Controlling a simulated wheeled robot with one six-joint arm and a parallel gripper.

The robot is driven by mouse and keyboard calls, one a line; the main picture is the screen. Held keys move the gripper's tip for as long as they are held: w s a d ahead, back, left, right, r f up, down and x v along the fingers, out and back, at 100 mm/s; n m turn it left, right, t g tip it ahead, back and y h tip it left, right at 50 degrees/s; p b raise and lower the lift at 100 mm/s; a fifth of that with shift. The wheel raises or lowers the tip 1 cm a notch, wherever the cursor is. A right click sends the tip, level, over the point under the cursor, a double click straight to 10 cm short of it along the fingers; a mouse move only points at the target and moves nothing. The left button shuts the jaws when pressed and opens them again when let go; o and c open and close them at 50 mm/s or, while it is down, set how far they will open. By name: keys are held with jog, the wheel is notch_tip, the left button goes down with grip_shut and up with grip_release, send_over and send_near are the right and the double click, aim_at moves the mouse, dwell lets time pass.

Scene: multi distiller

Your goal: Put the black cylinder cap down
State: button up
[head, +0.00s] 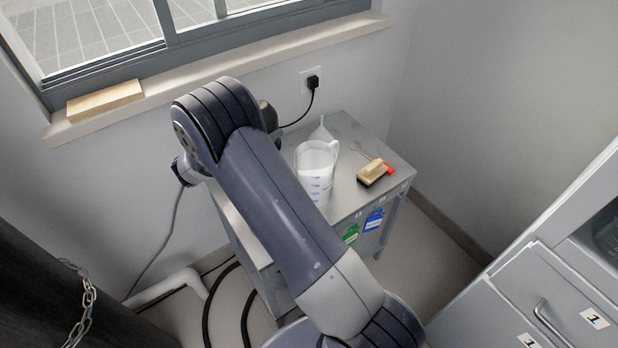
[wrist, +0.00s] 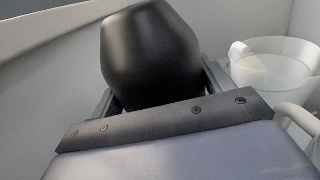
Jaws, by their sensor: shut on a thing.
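The black cylinder cap (wrist: 152,50) is large in the wrist view, a smooth, dark, rounded shape. My gripper (wrist: 162,88) is shut on it, with a grey finger on either side of its lower part. In the head view my arm covers the gripper. A dark rounded thing (head: 268,115) shows just past the arm near the wall, probably the held cap. Whether the cap touches any surface is hidden.
A grey side table (head: 345,205) bears a measuring jug (head: 316,168), a white funnel (head: 321,131) and a wooden brush (head: 375,171). The jug also shows in the wrist view (wrist: 272,70), right of the cap. A plugged-in cable (head: 313,82) hangs behind. The table's front right is clear.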

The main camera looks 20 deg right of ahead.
notch_tip(320, 180, down, 2)
jog(key=shift+f+b, duration=0.1)
jog(key=shift+b, duration=0.55)
notch_tip(320, 180, down, 10)
jog(key=shift+r+b, duration=0.1)
jog(key=shift+b, duration=0.55)
jog(key=shift+f, duration=0.2)
jog(key=o, duration=1.4)
jog(key=shift+r, duration=0.15)
jog(key=v, duration=1.2)
